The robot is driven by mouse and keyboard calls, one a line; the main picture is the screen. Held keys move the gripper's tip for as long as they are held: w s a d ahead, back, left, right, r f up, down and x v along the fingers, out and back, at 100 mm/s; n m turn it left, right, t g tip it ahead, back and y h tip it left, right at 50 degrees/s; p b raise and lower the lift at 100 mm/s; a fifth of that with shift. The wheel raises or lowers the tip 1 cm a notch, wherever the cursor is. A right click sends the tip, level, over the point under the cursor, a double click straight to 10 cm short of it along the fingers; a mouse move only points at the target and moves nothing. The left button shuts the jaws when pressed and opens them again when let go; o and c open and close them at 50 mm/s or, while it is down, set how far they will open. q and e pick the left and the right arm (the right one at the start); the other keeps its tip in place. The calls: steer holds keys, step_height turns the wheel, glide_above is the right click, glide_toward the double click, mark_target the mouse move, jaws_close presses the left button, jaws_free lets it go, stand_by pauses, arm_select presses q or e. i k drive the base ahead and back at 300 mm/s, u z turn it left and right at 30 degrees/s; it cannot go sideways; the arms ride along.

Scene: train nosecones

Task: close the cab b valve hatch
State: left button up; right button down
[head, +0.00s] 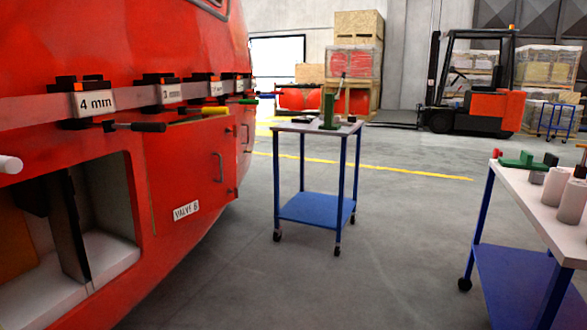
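The red nosecone (150,40) fills the left of the head view. A red hatch panel (185,165) labelled "VALVE B" (186,210) is on its lower side, with a metal handle (218,167) near its right edge. Left of the panel is an open compartment (110,255) with pale walls and a dark upright part (68,225) inside. I cannot tell whether the panel is swung open from this compartment or lies flush over another opening.
A tool rail (190,95) with a "4 mm" label (95,103) and several tools sticks out above the hatch. A blue-legged cart (315,208) stands beyond the nosecone and another (550,195) at right. A forklift (470,90) is behind. The floor between is clear.

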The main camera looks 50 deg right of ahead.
mark_target(191, 166)
steer(key=u, duration=1.15)
steer(key=k, duration=0.15)
steer(key=z, duration=2.75)
steer(key=i, duration=0.9)
steer(key=u, duration=0.6)
steer(key=i, duration=0.8)
steer(key=u, duration=0.85)
